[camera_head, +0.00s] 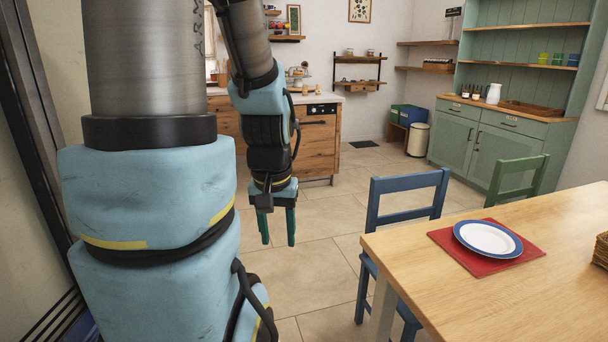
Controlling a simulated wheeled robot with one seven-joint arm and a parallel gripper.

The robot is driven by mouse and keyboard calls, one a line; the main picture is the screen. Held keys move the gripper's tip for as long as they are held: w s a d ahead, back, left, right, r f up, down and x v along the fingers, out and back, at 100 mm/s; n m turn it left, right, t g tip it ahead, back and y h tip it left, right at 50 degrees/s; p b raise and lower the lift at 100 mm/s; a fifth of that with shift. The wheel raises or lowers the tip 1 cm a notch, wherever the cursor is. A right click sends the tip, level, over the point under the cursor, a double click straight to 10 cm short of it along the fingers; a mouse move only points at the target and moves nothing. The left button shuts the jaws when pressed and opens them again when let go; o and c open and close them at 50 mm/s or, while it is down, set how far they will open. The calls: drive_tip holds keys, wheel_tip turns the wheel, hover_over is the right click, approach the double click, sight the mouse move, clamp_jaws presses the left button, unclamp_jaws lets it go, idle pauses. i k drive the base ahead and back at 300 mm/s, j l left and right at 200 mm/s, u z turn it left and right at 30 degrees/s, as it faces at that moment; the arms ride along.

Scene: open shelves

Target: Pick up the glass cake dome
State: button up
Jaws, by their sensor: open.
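A small, pale, glassy item on a stand, which may be the glass cake dome (298,73), is on the far kitchen counter (304,98). It is too small to make out clearly. My gripper (278,239) hangs pointing down over the tiled floor, well in front of the counter. Its two green fingers are apart with nothing between them. My arm hides part of the counter to the left of the glassy item.
A blue chair (408,197) and a wooden table (485,290) with a red mat and plate (488,238) stand at the right. A green hutch (500,138), a bin (417,140) and wall shelves (359,59) are farther back. Open floor (335,215) lies between.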

sight(298, 71)
drive_tip(key=i+u, duration=0.1)
drive_tip(key=i, duration=4)
drive_tip(key=i+l+u, duration=0.1)
drive_tip(key=i+u, duration=0.15)
drive_tip(key=i, duration=0.3)
drive_tip(key=i+l+u, duration=0.25)
drive_tip(key=i, duration=0.3)
drive_tip(key=i+l+u, duration=0.25)
drive_tip(key=i, duration=0.3)
drive_tip(key=l, duration=0.1)
